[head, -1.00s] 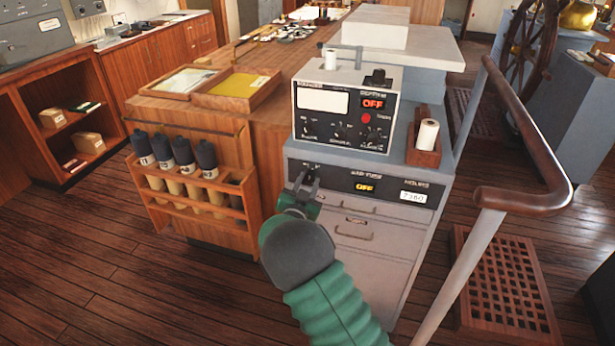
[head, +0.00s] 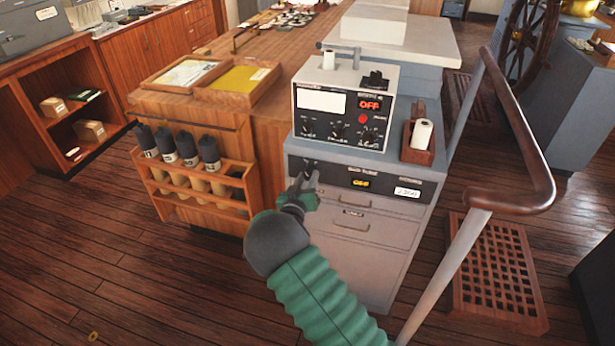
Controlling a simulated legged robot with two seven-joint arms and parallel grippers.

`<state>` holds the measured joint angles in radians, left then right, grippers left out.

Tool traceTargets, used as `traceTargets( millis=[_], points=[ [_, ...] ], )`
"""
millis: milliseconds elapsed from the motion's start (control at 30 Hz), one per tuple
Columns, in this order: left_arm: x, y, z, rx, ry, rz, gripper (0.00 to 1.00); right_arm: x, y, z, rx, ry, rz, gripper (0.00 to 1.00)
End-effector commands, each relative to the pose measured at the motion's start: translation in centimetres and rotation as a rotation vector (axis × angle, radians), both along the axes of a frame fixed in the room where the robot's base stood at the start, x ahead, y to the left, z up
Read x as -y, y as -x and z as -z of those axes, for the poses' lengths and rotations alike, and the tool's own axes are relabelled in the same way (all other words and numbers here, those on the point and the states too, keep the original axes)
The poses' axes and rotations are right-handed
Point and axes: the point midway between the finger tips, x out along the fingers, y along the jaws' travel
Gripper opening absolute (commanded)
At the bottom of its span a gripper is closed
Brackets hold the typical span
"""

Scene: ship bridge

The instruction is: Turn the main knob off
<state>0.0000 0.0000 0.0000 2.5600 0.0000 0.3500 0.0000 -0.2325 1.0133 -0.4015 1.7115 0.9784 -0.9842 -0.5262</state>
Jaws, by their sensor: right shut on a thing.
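The main knob (head: 309,165) is a small dark knob at the left end of the black panel (head: 335,174) on the grey cabinet. My right gripper (head: 305,184) reaches up to it from below and is shut on it; the fingers partly hide the knob, so its exact angle cannot be read. A yellow display (head: 360,183) on this panel reads OFF. Above it stands a grey and black instrument box (head: 322,101) with a red OFF display (head: 370,104) and several small knobs. My left gripper is not in view.
A wooden rack (head: 203,188) with several dark-capped tubes stands left of the cabinet. A white roll in a wooden holder (head: 416,157) sits on the cabinet top. A railing (head: 527,200) rises at right, beside a floor grating (head: 500,268).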

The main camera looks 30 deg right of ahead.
Motion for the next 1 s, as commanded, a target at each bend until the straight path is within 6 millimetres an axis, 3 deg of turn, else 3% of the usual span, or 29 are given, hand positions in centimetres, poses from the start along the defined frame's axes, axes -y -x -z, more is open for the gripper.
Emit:
traceTargets(
  millis=[467,500,633,1000],
  points=[
    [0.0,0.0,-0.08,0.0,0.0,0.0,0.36,-0.26,0.02,0.49,-0.021,0.004,-0.004,0.0],
    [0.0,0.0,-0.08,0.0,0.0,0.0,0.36,-0.26,0.01,0.48,-0.021,0.004,-0.004,0.35],
    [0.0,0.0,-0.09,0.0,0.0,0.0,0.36,-0.2,0.0,0.35,-0.017,0.006,-0.003,0.53],
    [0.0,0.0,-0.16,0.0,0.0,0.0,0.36,-0.47,0.31,0.11,-0.014,0.006,-0.002,0.53]
  ],
)
